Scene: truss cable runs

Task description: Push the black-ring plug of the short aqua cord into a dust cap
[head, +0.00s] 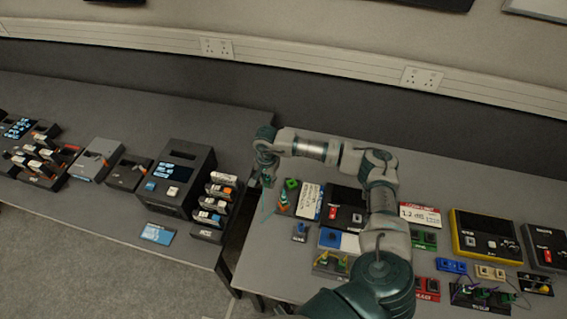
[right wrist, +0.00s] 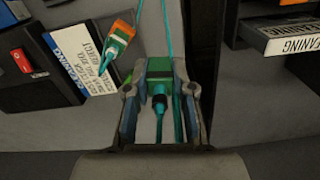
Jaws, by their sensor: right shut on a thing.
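My right gripper (head: 266,165) is at the left edge of the right-hand table. In the right wrist view its two fingers (right wrist: 160,98) are shut on a plug with a green body (right wrist: 159,68), a black ring (right wrist: 159,89) and an aqua boot and cord. The aqua cord (right wrist: 167,25) also runs up the picture beyond the fingers. An orange and green plug-like piece (right wrist: 120,38) with an aqua tail lies left of the fingers, apart from them. I cannot make out a dust cap for certain. My left gripper is not in view.
A white label card (right wrist: 82,55) lies beside the orange piece. A small green block (head: 291,184) stands near the right table's left end. Devices and small connector blocks crowd that table. A gap separates it from the left table (head: 100,95).

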